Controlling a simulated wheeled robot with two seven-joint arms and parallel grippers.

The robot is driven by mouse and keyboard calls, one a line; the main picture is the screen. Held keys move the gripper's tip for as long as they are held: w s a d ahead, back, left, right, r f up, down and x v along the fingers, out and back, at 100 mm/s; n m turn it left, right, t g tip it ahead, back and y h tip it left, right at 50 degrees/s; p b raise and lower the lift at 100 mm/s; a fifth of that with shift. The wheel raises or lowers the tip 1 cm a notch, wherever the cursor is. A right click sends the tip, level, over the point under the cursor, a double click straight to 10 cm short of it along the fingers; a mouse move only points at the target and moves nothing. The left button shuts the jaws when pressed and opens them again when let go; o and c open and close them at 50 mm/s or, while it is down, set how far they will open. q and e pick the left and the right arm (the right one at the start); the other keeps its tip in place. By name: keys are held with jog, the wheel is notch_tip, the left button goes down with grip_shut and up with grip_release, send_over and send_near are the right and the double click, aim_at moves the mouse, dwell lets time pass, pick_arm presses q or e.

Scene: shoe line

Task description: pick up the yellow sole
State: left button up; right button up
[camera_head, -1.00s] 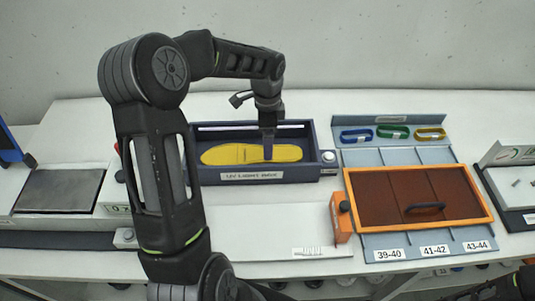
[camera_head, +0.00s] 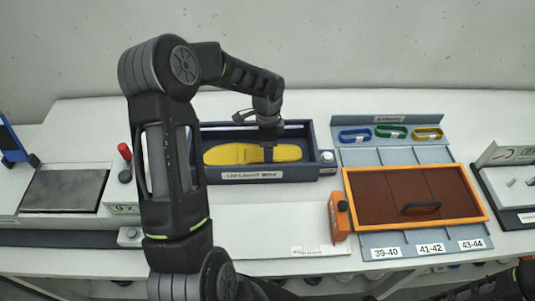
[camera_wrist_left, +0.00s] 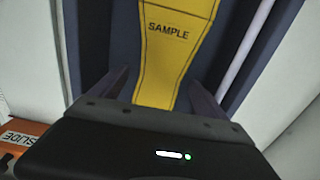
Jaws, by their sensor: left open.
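The yellow sole (camera_head: 238,154) lies flat in the dark blue tray box (camera_head: 255,176) at the back middle. It also shows in the left wrist view (camera_wrist_left: 172,50), with the word SAMPLE printed on it. My left gripper (camera_head: 268,153) points down over the right part of the sole. In the left wrist view its two fingers (camera_wrist_left: 158,88) are apart, one on each side of the sole's narrow end. Whether they touch the sole cannot be told. My right gripper is not in view.
Right of the box is a grey rack with an orange-framed brown lid (camera_head: 417,197) and coloured bands (camera_head: 392,133) behind. A scale (camera_head: 64,189) stands left, beside a red-knobbed part (camera_head: 125,160).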

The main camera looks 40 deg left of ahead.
pick_arm(q)
jog(key=c, duration=1.7)
jog(key=shift+r, duration=0.15)
jog(key=shift+w+r, duration=0.1)
jog(key=shift+r, duration=0.25)
notch_tip(320, 180, up, 9)
jog(key=shift+r+b, duration=0.1)
jog(key=shift+b, duration=1.1)
